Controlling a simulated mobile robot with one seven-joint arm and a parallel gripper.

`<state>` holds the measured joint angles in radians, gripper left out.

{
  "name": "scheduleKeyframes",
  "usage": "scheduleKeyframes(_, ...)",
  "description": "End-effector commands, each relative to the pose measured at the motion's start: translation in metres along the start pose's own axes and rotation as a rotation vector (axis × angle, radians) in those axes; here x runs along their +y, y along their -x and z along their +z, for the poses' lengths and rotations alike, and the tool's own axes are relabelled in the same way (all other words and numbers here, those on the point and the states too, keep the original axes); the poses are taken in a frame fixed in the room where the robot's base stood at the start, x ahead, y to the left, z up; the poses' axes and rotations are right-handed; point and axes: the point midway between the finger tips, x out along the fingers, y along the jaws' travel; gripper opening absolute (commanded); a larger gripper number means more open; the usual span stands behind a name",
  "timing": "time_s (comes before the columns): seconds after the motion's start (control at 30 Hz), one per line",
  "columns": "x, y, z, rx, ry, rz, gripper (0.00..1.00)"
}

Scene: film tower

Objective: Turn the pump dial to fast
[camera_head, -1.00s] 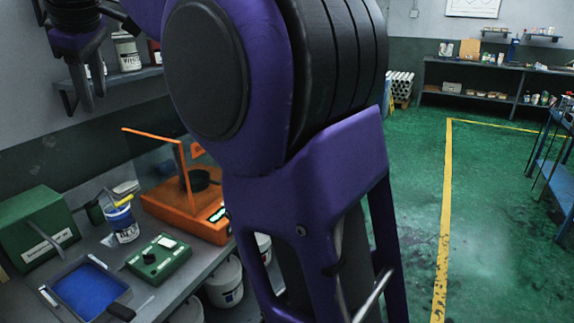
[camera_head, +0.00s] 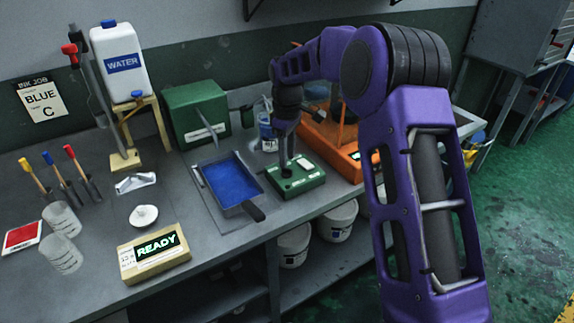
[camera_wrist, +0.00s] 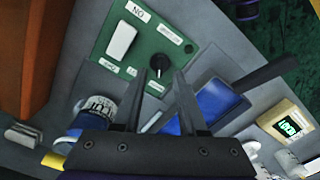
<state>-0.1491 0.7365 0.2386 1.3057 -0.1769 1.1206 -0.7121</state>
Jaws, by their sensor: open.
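A low green box (camera_head: 303,184) stands on the workbench with a black dial (camera_head: 286,172) and a white rocker switch (camera_head: 306,164) on top. In the wrist view the black dial (camera_wrist: 158,66) is round, with small white labels around it that are too small to read. The white switch (camera_wrist: 121,40) lies to its left. My gripper (camera_head: 285,163) points down over the dial. Its two open fingers (camera_wrist: 160,77) appear on either side of the dial's near edge. I cannot tell whether they touch it, nor which setting the dial is at.
A blue tray (camera_head: 255,196) with a dark handle lies just left of the green box. An orange machine (camera_head: 348,165) stands close on the right, a blue-and-white pot (camera_head: 266,140) behind. A display reading READY (camera_head: 157,246) sits at the front left.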

Motion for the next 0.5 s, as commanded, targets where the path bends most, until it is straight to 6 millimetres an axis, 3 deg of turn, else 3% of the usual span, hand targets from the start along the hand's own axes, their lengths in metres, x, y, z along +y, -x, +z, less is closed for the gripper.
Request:
scheduleKeyframes(0.2, 0.000, -0.028, 0.000, -0.001, 0.001, 0.000, 0.41)
scheduleKeyframes(0.5, 0.000, -0.034, 0.000, 0.000, 0.001, 0.001, 0.41)
